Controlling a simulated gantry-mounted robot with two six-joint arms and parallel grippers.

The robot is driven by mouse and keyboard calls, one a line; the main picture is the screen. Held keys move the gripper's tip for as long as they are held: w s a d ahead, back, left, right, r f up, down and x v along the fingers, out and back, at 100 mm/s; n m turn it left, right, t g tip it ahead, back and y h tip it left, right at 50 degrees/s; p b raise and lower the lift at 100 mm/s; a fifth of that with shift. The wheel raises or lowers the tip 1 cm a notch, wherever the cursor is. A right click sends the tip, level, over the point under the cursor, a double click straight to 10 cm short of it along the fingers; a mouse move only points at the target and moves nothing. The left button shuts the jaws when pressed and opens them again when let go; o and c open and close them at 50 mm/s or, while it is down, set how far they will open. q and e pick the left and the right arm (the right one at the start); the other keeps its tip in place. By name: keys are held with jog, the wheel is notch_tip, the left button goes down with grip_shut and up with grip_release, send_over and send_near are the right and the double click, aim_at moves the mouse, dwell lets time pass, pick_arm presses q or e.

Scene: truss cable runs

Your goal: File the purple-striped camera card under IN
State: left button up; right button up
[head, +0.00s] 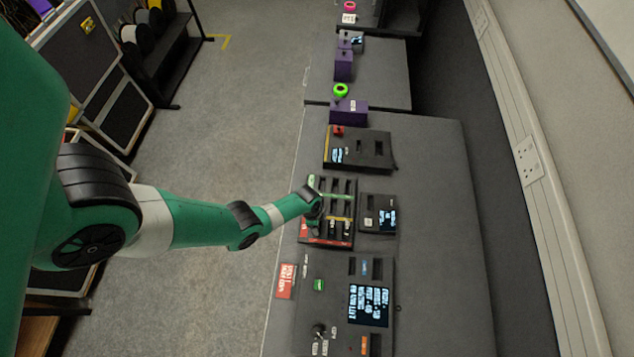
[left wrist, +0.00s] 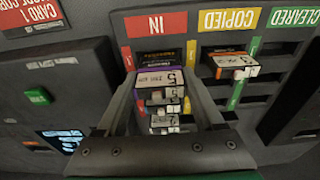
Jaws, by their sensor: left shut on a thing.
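My left gripper (left wrist: 160,85) is shut on the purple-edged camera card (left wrist: 158,84), whose white label shows a 5. The card is held in front of the IN column, under the red IN label (left wrist: 155,25) of the dark rack (left wrist: 214,42). I cannot tell whether it touches a slot. In the head view my left gripper (head: 314,207) is over the rack (head: 349,188), and the card is too small to make out. My right gripper is not in view.
Several cards show below the held one, between my fingers. Another card (left wrist: 235,68) sits under COPIED. A panel with a green button (left wrist: 39,96) stands beside the rack. In the head view a small box with a screen (head: 378,213) lies right of the rack.

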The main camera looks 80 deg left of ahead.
pick_arm(q)
jog(key=shift+f+b, duration=0.9)
dwell(1.0)
jog(key=shift+f, duration=0.25)
jog(key=o, duration=1.4)
notch_tip(320, 180, up, 8)
jog(key=p, duration=0.7)
jog(key=shift+f, duration=0.15)
jog(key=shift+f, duration=0.1)
